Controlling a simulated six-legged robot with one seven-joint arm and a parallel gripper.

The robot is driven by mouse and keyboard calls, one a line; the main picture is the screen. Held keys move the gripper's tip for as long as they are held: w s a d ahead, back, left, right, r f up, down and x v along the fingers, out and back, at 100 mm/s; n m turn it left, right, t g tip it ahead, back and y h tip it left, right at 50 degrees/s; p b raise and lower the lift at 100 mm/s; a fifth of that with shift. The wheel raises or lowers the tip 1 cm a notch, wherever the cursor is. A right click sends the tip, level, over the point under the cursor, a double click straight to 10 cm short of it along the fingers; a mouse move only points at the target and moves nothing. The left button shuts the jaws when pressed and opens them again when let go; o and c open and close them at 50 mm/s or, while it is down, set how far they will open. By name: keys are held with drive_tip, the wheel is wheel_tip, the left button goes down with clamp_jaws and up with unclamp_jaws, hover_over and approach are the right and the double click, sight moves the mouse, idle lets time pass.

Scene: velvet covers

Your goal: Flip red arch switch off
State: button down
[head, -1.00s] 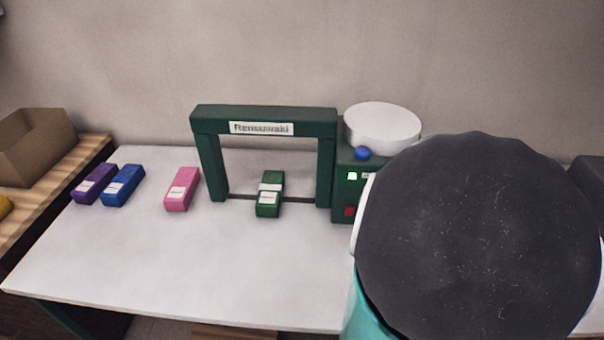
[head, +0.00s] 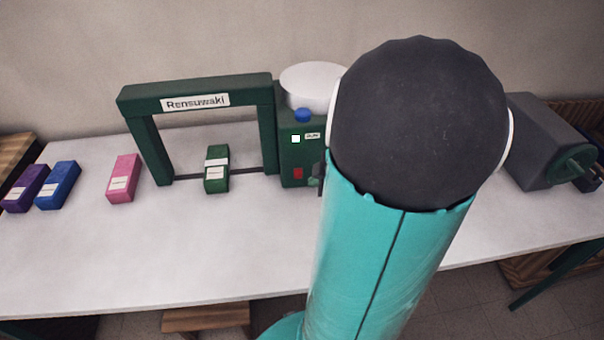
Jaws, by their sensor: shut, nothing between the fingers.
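The green arch machine (head: 195,91), labelled "Rensuwaki", stands on the white table. Its control box (head: 288,160) is at the arch's right foot. On the box face are a red switch (head: 298,174) low down, a lit pale-green lamp (head: 295,139) above it and a blue knob (head: 303,115) on top. The switch's exact tilt is too small to tell. My gripper (head: 318,178) shows only as a small dark tip just right of the red switch, seemingly shut and empty. The rest of it is hidden behind my arm. I cannot tell whether it touches the box.
A green packet (head: 217,170) lies under the arch. Pink (head: 123,178), blue (head: 58,185) and purple (head: 24,188) packets lie to the left. A white round dish (head: 310,84) sits behind the box. A grey machine (head: 545,140) stands at right. The table front is clear.

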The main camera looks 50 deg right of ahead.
sight(295, 172)
drive_tip(key=x, duration=0.6)
drive_tip(key=shift+w+f, duration=0.15)
drive_tip(key=shift+f, duration=0.05)
drive_tip(key=shift+w+d+r, duration=0.15)
drive_tip(key=shift+w+d, duration=0.5)
drive_tip(key=shift+w, duration=0.1)
drive_tip(key=shift+w+d+r, duration=0.2)
drive_tip(key=shift+w+d, duration=0.4)
drive_tip(key=shift+w, duration=0.15)
drive_tip(key=shift+w, duration=0.15)
drive_tip(key=shift+w+d, duration=0.1)
drive_tip(key=shift+d, duration=0.05)
drive_tip(key=shift+r, duration=0.15)
drive_tip(key=shift+r, duration=0.7)
